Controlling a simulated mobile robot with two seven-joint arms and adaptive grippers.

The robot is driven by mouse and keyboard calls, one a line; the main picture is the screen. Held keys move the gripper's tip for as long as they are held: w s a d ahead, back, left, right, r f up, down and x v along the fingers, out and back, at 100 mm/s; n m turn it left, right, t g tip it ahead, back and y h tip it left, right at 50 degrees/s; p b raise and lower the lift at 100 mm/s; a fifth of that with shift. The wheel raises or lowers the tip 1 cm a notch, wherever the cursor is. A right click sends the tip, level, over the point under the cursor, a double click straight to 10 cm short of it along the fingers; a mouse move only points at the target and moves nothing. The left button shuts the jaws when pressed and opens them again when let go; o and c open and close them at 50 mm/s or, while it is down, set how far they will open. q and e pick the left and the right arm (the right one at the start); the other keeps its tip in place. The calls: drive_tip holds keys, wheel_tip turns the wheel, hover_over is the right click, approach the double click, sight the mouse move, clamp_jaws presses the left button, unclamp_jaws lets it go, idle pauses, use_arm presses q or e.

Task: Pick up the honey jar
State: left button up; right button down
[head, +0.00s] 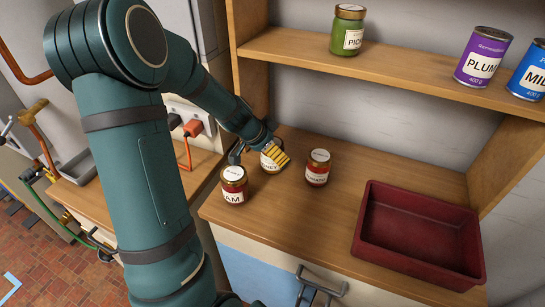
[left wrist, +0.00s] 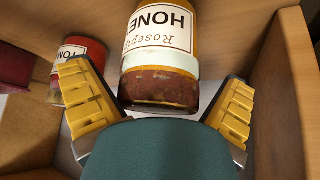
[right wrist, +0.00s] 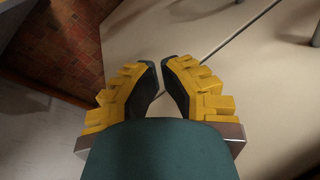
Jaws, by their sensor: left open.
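The honey jar (head: 270,162) stands on the wooden counter, partly hidden by my left gripper (head: 274,151) in the head view. In the left wrist view the honey jar (left wrist: 160,60) shows large, with an amber body and a white label reading "HONE" upside down. My left gripper (left wrist: 158,85) is open, with its yellow fingers on either side of the jar and a visible gap to each side. My right gripper (right wrist: 160,68) is empty, away from the counter items; its fingertips are close together with a narrow gap.
A jam jar (head: 234,186) stands just left of the honey jar and a tomato jar (head: 318,167) to its right. A red tray (head: 421,233) sits on the counter's right. The shelf above holds a pickle jar (head: 347,30), a plum can (head: 482,57) and a blue can (head: 527,72).

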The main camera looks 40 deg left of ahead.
use_arm(q)
drive_tip(key=c, duration=1.2)
drive_tip(key=shift+c, duration=0.2)
drive_tip(key=shift+r, duration=0.15)
